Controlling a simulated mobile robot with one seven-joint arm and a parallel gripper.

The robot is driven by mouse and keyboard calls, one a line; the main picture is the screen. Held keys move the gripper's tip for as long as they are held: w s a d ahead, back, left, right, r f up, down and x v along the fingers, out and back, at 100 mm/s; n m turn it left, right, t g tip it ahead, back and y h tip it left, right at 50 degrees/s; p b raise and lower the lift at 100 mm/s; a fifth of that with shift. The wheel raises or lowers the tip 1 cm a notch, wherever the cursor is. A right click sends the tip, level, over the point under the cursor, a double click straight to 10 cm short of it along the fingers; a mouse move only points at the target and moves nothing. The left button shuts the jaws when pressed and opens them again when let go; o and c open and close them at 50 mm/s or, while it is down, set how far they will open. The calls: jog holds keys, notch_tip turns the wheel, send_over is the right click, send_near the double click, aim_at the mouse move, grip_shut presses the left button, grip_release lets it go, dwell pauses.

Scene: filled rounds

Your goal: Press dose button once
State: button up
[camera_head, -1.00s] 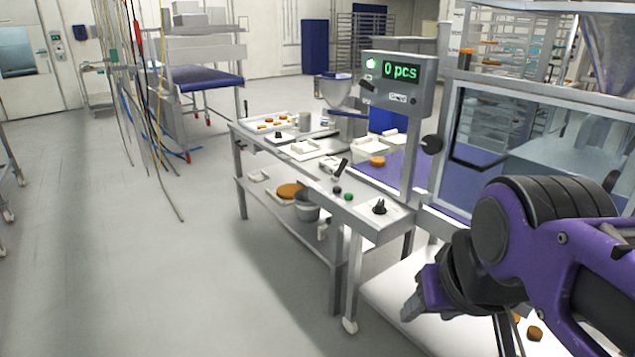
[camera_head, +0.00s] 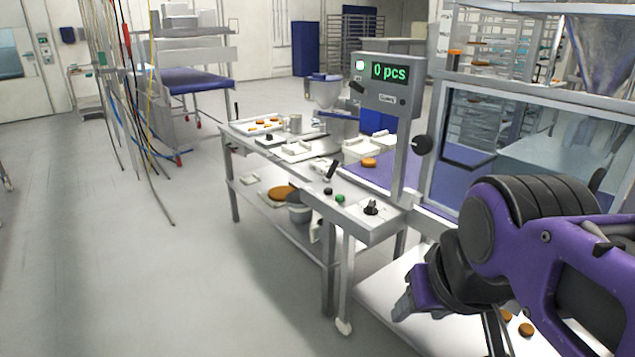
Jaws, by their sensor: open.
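A green button (camera_head: 340,198) and a black button (camera_head: 328,191) sit side by side on the metal control ledge (camera_head: 362,236) at the front of the machine. I cannot read which one is the dose button. A black knob (camera_head: 371,208) stands on a white plate to their right. The display box (camera_head: 385,84) above reads "0 pcs" in green. My gripper (camera_head: 495,335) hangs below my purple arm at the lower right, right of and apart from the buttons. Its fingers are open and partly cut off by the bottom edge; I see nothing held.
A metal table (camera_head: 230,137) with trays and patties stands beyond the ledge. A clear guard panel (camera_head: 480,150) is behind my arm. A white lower shelf (camera_head: 385,318) carries loose patties (camera_head: 526,330). Hanging cables (camera_head: 140,110) are at the left. The floor at left is open.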

jog(key=shift+c, duration=0.4)
grip_shut()
dwell(1.3)
